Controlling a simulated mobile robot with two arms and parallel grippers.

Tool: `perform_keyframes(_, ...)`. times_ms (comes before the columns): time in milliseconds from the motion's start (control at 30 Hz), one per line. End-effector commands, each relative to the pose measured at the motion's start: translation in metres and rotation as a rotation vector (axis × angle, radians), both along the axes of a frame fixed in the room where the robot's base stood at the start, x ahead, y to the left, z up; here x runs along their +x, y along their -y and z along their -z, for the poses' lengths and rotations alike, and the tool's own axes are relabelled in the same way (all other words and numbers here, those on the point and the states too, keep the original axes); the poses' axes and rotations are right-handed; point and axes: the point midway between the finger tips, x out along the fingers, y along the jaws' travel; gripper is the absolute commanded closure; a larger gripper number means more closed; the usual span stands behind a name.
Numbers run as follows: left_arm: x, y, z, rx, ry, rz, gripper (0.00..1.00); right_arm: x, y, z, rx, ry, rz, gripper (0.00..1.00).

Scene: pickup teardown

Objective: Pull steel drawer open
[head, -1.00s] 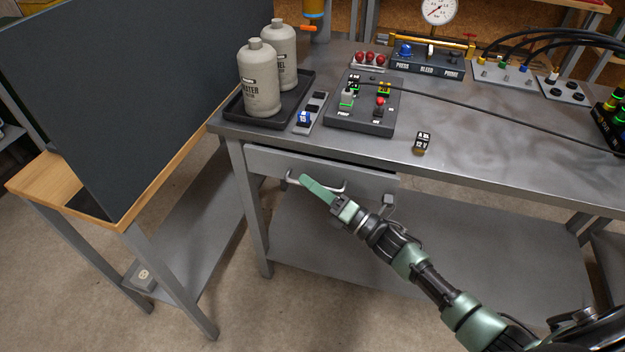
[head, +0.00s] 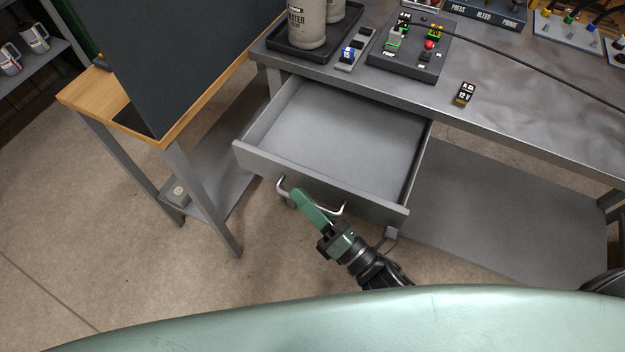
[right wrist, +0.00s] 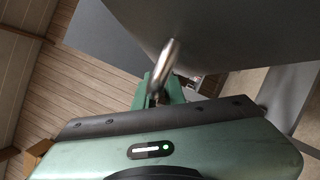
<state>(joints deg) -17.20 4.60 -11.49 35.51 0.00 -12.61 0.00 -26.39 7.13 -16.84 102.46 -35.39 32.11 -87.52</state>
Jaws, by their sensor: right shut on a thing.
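The steel drawer (head: 345,130) under the grey workbench stands well open, and its inside looks empty. Its bar handle (head: 284,190) is on the front panel. My right gripper (head: 303,200) is shut on the handle, its green fingers across the bar. In the right wrist view the shiny handle bar (right wrist: 168,62) runs into the green fingers (right wrist: 160,92), with the drawer front above it. The left gripper is not in view.
A wooden-edged table with a dark upright panel (head: 185,60) stands close to the drawer's left. A tray with bottles (head: 308,22), a control box (head: 408,58) and a small black block (head: 465,92) are on the bench top. A lower shelf (head: 490,210) lies beneath.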

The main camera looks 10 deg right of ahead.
Motion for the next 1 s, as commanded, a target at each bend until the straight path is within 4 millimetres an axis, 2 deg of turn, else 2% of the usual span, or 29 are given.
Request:
perform_keyframes(433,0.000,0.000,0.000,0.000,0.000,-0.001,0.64,-0.005,-0.003,0.001,-0.002,-0.002,-0.001,1.00)
perform_keyframes(467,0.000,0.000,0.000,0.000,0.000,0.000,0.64,-0.005,-0.003,0.001,-0.002,-0.002,-0.001,0.84)
perform_keyframes(500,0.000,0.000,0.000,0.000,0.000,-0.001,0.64,-0.005,-0.003,0.001,-0.002,-0.002,-0.001,0.80)
perform_keyframes(833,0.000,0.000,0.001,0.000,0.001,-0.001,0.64,-0.007,-0.002,0.002,-0.001,-0.001,0.000,0.80)
perform_keyframes(1000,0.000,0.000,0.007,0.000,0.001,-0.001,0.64,-0.024,0.010,0.008,-0.002,-0.004,0.000,0.80)
